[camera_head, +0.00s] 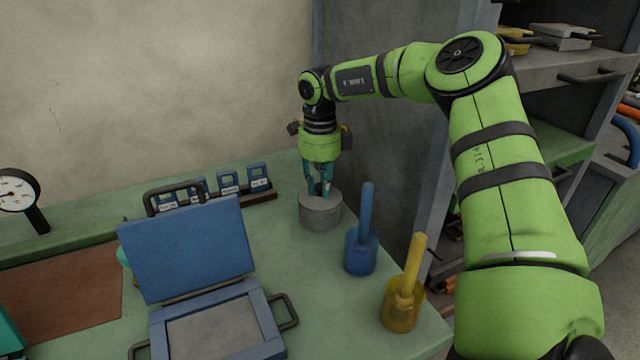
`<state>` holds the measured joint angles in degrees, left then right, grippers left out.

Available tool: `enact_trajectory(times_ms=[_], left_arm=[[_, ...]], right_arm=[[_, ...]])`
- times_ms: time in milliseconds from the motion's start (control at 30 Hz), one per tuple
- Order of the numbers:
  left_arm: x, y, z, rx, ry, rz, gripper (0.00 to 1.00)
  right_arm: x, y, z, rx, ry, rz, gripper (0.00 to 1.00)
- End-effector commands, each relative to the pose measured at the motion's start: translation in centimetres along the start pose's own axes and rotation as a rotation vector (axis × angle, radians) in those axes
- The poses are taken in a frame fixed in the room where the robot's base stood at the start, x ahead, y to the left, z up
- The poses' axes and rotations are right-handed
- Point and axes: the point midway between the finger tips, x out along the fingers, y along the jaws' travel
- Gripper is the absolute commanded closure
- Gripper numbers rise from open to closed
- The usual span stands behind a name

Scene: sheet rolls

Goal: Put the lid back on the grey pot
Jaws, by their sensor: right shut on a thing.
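The grey pot (320,217) is a short round vessel on the green bench, right of the open blue case. My right gripper (320,188) points straight down over it, its teal fingers shut on the dark knob of the lid (332,201). The lid looks level and is at the top of the pot. I cannot tell whether it rests fully on the rim or sits slightly above it. The fingers partly hide the knob. My left gripper is not in view.
A blue pot with an upright handle (361,252) and a yellow one (402,305) stand right of the grey pot. The blue case (190,250) is open at left. Small blue blocks (228,182) line the back. A grey cabinet wall (385,150) rises at the right.

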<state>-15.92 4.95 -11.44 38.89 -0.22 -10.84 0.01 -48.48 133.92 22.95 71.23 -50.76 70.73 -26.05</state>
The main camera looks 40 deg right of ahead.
Motion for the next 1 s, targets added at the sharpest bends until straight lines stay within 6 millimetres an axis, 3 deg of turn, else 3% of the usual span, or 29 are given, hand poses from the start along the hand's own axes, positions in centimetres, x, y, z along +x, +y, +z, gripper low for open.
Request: enact_trajectory(times_ms=[1000], left_arm=[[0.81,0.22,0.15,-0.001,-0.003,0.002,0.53]], right_arm=[[0.31,0.02,0.02,0.000,0.000,0.000,1.00]])
